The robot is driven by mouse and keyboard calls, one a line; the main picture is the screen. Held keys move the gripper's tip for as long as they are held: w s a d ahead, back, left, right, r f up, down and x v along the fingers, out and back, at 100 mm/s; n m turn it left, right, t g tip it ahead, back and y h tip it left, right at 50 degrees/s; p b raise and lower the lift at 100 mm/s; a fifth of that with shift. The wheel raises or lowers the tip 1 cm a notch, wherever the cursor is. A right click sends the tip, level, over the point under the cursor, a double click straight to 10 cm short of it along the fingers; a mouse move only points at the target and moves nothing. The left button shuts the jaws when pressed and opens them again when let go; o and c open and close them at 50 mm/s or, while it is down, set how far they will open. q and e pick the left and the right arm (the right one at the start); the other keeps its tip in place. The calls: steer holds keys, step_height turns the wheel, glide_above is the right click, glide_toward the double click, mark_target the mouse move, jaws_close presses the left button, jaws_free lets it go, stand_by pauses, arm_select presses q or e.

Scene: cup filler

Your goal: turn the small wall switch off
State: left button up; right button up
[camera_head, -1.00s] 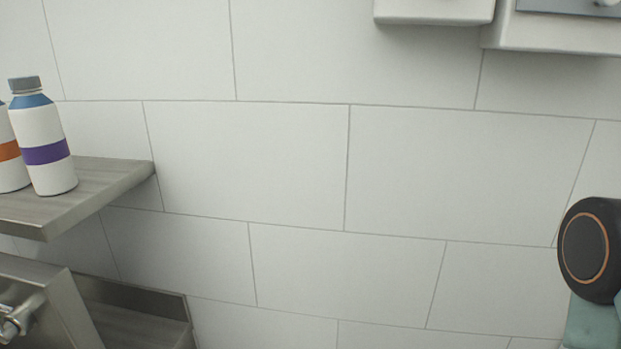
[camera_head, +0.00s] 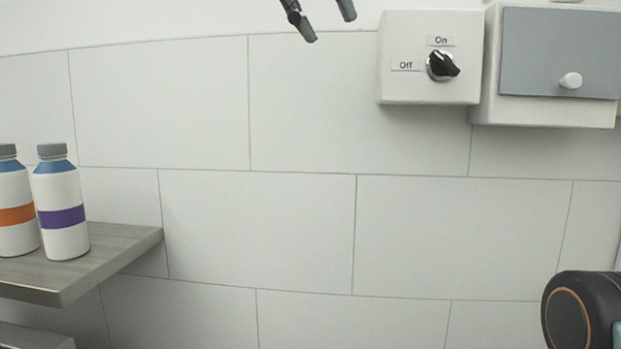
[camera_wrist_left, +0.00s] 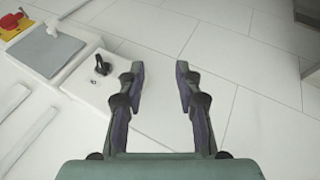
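The small wall switch is a black rotary knob (camera_head: 442,66) on a white box (camera_head: 405,85) at the upper right of the head view. A label "On" sits above the knob and "Off" to its left. The knob lies slanted; I cannot tell which label it points to. The knob (camera_wrist_left: 102,65) and box also show left of my fingers in the left wrist view. My left gripper (camera_head: 328,27) shows at the top edge of the head view, left of the box. Its fingers (camera_wrist_left: 160,67) are apart and empty, not touching the knob. My right gripper is not in view.
A larger white box with a grey panel (camera_head: 545,50) and white knob adjoins the switch box on the right. A red and yellow button (camera_wrist_left: 12,25) shows beyond it. Two bottles (camera_head: 62,205) stand on a shelf (camera_head: 110,255) at left. The tiled wall between is bare.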

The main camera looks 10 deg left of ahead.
arm_select(q)
steer(key=w+a+f+n+b, duration=0.1)
steer(key=w+f, duration=0.4)
steer(key=f, duration=0.6)
steer(key=w+a+f+y+b, duration=0.1)
steer(key=w+a+f+b, duration=0.2)
steer(key=w+f, duration=0.3)
steer(key=w+a+f+n+b, duration=0.1)
steer(key=w+f, duration=0.4)
steer(key=f, duration=1.1)
steer(key=shift+w+a+f+n+g+y+b, duration=0.15)
steer(key=shift+a+f+n+g+y+b, duration=0.2)
steer(key=shift+a, duration=0.2)
steer(key=shift+w+f, duration=0.15)
steer(key=shift+f, duration=0.25)
steer(key=shift+a, duration=0.15)
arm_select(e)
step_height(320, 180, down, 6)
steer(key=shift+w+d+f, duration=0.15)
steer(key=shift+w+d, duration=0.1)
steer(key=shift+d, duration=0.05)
arm_select(q)
steer(key=shift+s, duration=0.25)
steer(key=shift+w, duration=0.25)
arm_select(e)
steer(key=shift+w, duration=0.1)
